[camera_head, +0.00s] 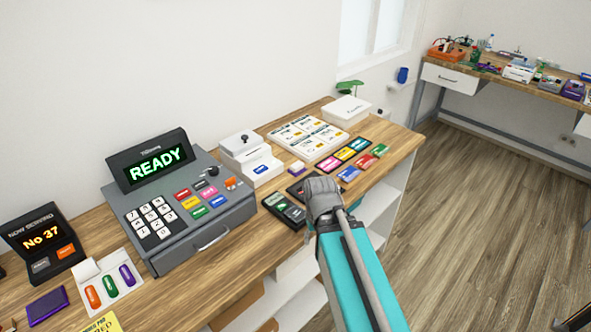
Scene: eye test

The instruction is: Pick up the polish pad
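No item is clearly labelled as the polish pad. A small white-and-purple block (297,168) sits on the wooden counter (245,275) behind my gripper, and a flat purple pad (47,305) lies at the counter's far left front. I cannot tell which of them is the polish pad. My gripper (316,192) is over the counter's front edge, just right of a dark card terminal (284,210). It is a little in front of the small block and apart from it. Its fingers are hidden by its own body, so its opening and any contents do not show.
A grey cash register (180,225) reading READY fills the middle left. A "No 37" display (42,243), colored markers, a white box (346,110), cards and colored blocks crowd the counter. A second cluttered bench (447,77) stands at the back right. The floor between is clear.

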